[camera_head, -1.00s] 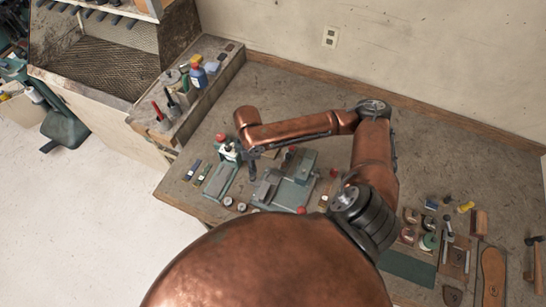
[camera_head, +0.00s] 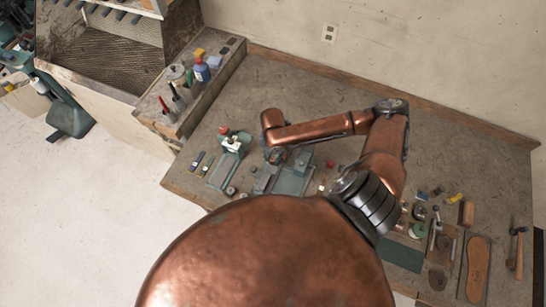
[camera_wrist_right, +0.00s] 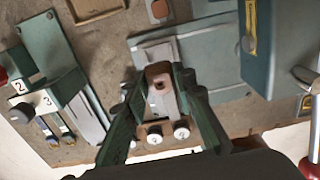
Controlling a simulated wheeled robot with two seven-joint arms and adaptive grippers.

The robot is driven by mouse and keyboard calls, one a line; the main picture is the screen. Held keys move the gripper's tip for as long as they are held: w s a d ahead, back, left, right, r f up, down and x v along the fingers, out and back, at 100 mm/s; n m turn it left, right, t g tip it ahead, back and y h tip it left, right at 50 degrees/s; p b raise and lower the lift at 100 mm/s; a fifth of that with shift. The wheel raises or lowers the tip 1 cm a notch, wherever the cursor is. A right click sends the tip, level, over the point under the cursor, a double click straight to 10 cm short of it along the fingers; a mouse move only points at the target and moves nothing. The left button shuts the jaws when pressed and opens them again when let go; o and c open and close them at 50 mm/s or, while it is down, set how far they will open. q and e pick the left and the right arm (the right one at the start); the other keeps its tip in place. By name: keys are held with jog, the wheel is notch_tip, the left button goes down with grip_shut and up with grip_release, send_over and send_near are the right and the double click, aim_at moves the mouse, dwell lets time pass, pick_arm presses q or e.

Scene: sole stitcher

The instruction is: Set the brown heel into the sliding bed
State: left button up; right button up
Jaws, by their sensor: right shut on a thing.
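In the right wrist view the brown heel (camera_wrist_right: 159,83), a small block with a dark hole, sits between the fingertips of my right gripper (camera_wrist_right: 161,92), which is shut on it. A pale grey plate (camera_wrist_right: 156,51) lies just beyond the heel on a green metal base (camera_wrist_right: 209,45); this looks like the sliding bed. I cannot tell whether the heel touches it. In the head view my right gripper (camera_head: 275,156) hangs over the left part of the green fixture (camera_head: 291,182). The heel is hidden there. My left gripper is not in view.
A green press with a red knob (camera_head: 234,143) stands left of the gripper. A taller green block (camera_wrist_right: 271,45) rises at right in the wrist view. Two white round knobs (camera_wrist_right: 167,134) sit near the fingers. Tools and a sole (camera_head: 478,268) lie at the bench's right.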

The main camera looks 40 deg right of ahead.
jog(key=shift+f+b, duration=0.6)
jog(key=shift+f, duration=0.2)
jog(key=shift+r, duration=0.1)
jog(key=shift+f+b, duration=0.85)
jog(key=shift+f, duration=1.6)
jog(key=shift+p, duration=0.3)
jog(key=shift+p, duration=0.65)
